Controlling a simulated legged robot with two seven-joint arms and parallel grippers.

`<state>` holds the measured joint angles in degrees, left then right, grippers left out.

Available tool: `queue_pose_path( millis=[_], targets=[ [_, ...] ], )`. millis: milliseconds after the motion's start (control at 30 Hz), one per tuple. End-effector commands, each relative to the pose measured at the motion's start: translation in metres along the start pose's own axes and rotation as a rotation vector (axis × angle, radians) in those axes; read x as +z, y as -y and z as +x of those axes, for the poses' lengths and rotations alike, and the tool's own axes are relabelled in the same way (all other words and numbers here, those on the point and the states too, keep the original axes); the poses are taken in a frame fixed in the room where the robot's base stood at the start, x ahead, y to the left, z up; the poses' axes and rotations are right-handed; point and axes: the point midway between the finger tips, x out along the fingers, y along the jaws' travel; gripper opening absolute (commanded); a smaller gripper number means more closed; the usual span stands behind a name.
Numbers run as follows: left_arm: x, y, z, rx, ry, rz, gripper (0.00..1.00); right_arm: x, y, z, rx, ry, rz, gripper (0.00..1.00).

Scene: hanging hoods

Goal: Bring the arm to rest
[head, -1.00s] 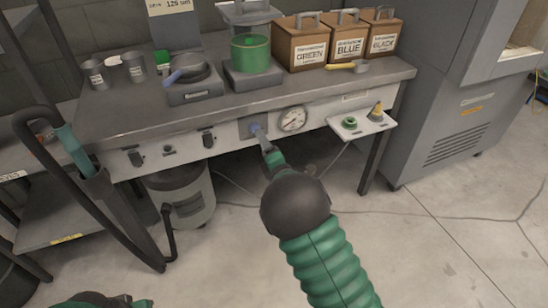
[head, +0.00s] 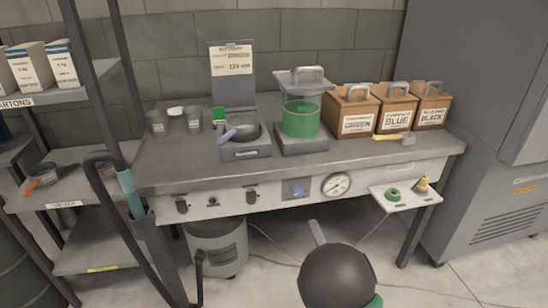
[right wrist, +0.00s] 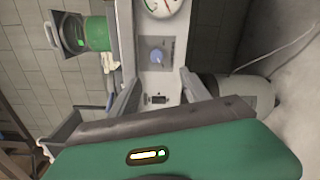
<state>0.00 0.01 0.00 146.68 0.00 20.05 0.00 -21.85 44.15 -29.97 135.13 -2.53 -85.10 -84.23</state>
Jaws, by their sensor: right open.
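My right arm comes in at the bottom of the head view, showing a dark round wrist and one grey finger of the right gripper (head: 317,232). It is in front of the bench's front panel, apart from it as far as I can tell. In the right wrist view the two fingers of the right gripper (right wrist: 160,72) are spread with nothing between them. My left gripper is not in view.
The bench (head: 185,180) carries a green container (head: 300,118), a pan on a scale (head: 245,150) and labelled boxes (head: 396,117). A gauge (head: 337,185) sits on the panel, and a small shelf (head: 405,198) juts out at right. A hose handle (head: 130,190) stands at left. A grey bin (head: 215,250) is under the bench.

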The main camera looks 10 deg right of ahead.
Motion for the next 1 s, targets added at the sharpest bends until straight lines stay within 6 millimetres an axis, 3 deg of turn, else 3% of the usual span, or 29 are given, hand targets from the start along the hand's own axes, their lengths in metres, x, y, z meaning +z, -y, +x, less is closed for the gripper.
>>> queue_pose_path(
  millis=[133, 233, 400, 567, 733, 767, 800, 1000],
  targets=[
    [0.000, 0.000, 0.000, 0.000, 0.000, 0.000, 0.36, 0.009, 0.022, -0.006, -0.170, 0.059, 0.267, 0.55],
    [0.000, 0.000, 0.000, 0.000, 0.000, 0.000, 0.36, 0.006, 0.048, -0.028, -0.395, 0.153, 0.620, 0.55],
    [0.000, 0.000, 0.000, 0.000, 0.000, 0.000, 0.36, -0.020, 0.074, -0.095, -0.753, 0.378, 1.123, 0.55],
    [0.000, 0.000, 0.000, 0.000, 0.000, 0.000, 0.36, -0.040, 0.075, -0.161, -0.986, 0.618, 1.386, 0.55],
    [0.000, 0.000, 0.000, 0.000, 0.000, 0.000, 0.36, -0.052, 0.067, -0.233, -1.156, 0.910, 1.539, 0.55],
    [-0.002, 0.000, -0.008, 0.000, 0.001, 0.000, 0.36, -0.051, 0.057, -0.242, -1.173, 0.952, 1.552, 0.55],
    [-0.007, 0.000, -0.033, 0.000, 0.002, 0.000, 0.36, -0.045, 0.034, -0.239, -1.171, 0.944, 1.548, 0.55],
    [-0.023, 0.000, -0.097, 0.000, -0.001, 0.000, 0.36, -0.029, -0.028, -0.240, -1.173, 0.941, 1.544, 0.55]
  ],
)
